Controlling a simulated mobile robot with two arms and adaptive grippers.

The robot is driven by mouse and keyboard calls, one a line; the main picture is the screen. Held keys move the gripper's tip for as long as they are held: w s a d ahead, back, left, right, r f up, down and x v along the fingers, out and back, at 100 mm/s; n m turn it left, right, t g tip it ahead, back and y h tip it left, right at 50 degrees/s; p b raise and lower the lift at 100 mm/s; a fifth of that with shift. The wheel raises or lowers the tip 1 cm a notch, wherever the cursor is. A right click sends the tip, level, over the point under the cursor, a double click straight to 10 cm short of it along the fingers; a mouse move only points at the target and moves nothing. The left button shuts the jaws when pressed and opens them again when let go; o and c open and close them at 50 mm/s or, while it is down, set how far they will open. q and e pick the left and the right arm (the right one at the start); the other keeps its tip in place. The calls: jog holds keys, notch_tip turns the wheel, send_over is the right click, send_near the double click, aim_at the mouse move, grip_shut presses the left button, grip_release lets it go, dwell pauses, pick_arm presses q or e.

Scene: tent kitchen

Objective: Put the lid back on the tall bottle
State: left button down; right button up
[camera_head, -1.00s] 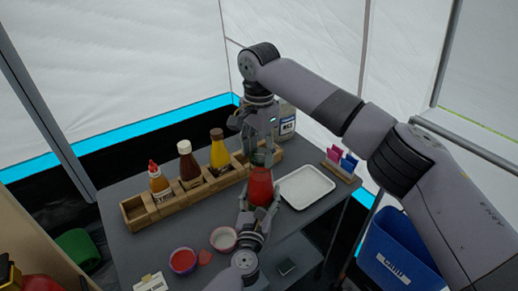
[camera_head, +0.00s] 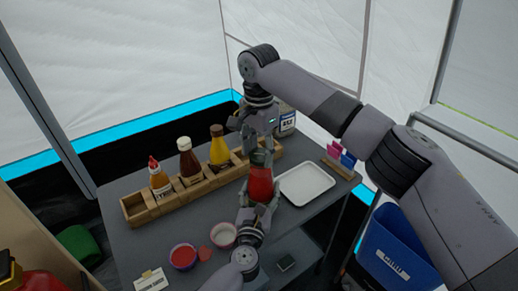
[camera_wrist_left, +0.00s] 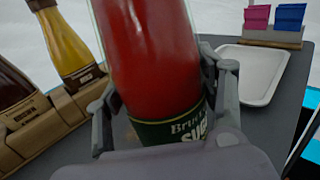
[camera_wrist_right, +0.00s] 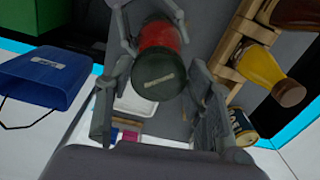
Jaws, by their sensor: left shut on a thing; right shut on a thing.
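The tall bottle (camera_head: 261,184) is clear with red contents and stands over the table's right half. In the left wrist view its red side and dark green label (camera_wrist_left: 172,128) fill the middle. My left gripper (camera_head: 257,206) is shut around its lower part. The dark green lid (camera_wrist_right: 159,74) lies over the bottle's top in the right wrist view, between the fingers of my right gripper (camera_wrist_right: 158,85). That gripper (camera_head: 257,142) is shut on the lid and points down from above. I cannot tell whether the lid is seated on the rim.
A wooden rack (camera_head: 150,208) with several sauce bottles stands behind, and a white tray (camera_head: 320,181) lies right of the bottle. Small bowls (camera_head: 183,257) are at front left. A pink-and-blue packet holder (camera_head: 340,168) and a can (camera_head: 286,122) are nearby.

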jog(key=m, duration=0.7)
jog(key=shift+w+a, duration=0.2)
jog(key=m, duration=0.4)
jog(key=shift+w+m, duration=0.1)
jog(key=shift+m, duration=0.3)
jog(key=m, duration=0.4)
jog(key=shift+w+d, duration=0.15)
jog(key=o, duration=0.8)
jog(key=shift+c, duration=0.2)
